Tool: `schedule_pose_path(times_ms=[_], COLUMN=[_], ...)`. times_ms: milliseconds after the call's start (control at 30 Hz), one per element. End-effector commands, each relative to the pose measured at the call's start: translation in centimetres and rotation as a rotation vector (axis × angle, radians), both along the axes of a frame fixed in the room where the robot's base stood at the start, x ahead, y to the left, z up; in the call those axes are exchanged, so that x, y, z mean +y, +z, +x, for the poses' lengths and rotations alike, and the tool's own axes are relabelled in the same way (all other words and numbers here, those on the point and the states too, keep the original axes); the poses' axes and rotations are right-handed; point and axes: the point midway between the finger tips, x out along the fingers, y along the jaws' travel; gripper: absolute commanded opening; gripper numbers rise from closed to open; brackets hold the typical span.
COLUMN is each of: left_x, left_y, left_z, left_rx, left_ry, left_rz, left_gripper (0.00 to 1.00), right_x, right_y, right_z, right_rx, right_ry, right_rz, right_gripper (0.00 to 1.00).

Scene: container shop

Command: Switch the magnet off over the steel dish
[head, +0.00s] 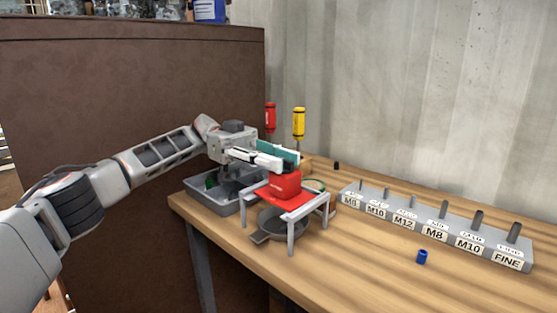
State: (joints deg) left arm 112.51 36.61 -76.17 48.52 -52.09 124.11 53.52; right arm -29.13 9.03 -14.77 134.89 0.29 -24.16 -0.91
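A red block (285,186), which looks like the magnet, rests on a red plate (307,205) on a small grey four-legged stand. A dark round dish (278,228) with a short handle sits on the table under the stand. My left gripper (278,163) reaches in from the left, just above and behind the red block. A teal flat part (285,150) shows beside its fingers; I cannot tell whether it is held. The gap between the fingers is hidden, and contact with the block is unclear. My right gripper is out of view.
A grey tray (207,201) stands left of the stand, below my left gripper. Red (270,116) and yellow (299,122) handled tools stand behind. A grey labelled rack with several pegs (440,236) and a small blue piece (422,257) are at right. The front table is clear.

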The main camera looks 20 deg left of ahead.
Motion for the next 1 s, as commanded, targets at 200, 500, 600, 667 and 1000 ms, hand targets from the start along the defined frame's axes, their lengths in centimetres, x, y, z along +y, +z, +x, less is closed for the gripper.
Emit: schedule_pose_path(times_ms=[200,500,600,667,1000], left_x=[0.0,0.0,0.0,0.0,0.0], left_y=[0.0,3.7,5.6,6.7,9.9], left_z=[0.0,0.0,0.0,0.0,0.0], left_rx=[0.0,-0.003,-0.003,-0.004,0.0], left_ry=[0.001,0.0,0.0,0.0,0.0], left_rz=[0.0,-0.001,-0.001,0.0,0.0], left_gripper=[0.24,0.24,0.24,0.24,0.24], right_x=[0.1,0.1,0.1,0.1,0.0], right_y=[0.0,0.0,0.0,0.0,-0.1], right_z=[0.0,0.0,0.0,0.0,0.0], right_rx=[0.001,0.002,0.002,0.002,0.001], right_ry=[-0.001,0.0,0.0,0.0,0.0], right_rz=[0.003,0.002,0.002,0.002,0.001], right_gripper=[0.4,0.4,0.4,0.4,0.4])
